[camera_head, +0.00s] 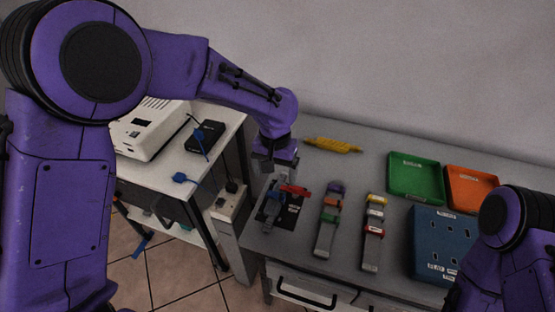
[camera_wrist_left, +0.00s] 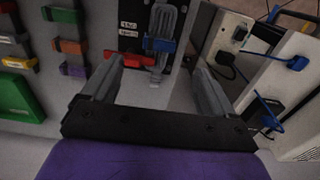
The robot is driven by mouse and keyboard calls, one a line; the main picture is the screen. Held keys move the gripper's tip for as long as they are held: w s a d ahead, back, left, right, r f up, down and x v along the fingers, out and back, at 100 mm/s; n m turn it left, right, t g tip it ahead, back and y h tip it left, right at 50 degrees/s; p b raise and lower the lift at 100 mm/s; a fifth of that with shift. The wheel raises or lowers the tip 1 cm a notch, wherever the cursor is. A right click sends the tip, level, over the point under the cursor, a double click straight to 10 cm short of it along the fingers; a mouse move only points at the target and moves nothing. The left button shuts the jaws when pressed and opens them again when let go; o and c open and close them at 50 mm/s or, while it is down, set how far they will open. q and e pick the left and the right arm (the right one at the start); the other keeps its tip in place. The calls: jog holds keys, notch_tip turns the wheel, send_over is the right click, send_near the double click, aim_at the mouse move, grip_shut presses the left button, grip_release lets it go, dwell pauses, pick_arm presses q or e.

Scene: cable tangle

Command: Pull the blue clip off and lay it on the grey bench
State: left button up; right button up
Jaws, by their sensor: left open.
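The blue clip (camera_wrist_left: 160,45) sits across a grey ribbed strip on a dark labelled plate in the left wrist view. In the head view the blue clip (camera_head: 272,199) is small and partly hidden. A red clip (camera_wrist_left: 128,57) lies close beside it, with its other end (camera_head: 295,190) seen in the head view. My left gripper (camera_wrist_left: 157,78) is open and empty. Its fingers point at the plate, and the blue clip shows beyond the gap between them. In the head view this gripper (camera_head: 277,178) is above the plate. The grey bench (camera_head: 345,175) lies below. My right gripper is out of view.
Two more grey strips with coloured clips (camera_head: 328,230) (camera_head: 372,245) lie right of the plate. Green (camera_head: 415,192) and orange (camera_head: 468,205) trays and a blue panel (camera_head: 432,270) stand farther right. A power strip (camera_head: 229,207) and blue plugs are at left.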

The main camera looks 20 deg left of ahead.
aim_at(276, 195)
pick_arm(q)
notch_tip(276, 195, down, 8)
jog(key=shift+d+f, duration=0.1)
jog(key=shift+s+f, duration=0.15)
jog(key=shift+f, duration=0.15)
jog(key=c, duration=1.2)
jog(key=shift+o, duration=0.2)
jog(key=shift+p, duration=0.35)
jog(key=shift+r, duration=0.15)
jog(key=shift+r+p, duration=2.2)
jog(key=shift+p, duration=0.5)
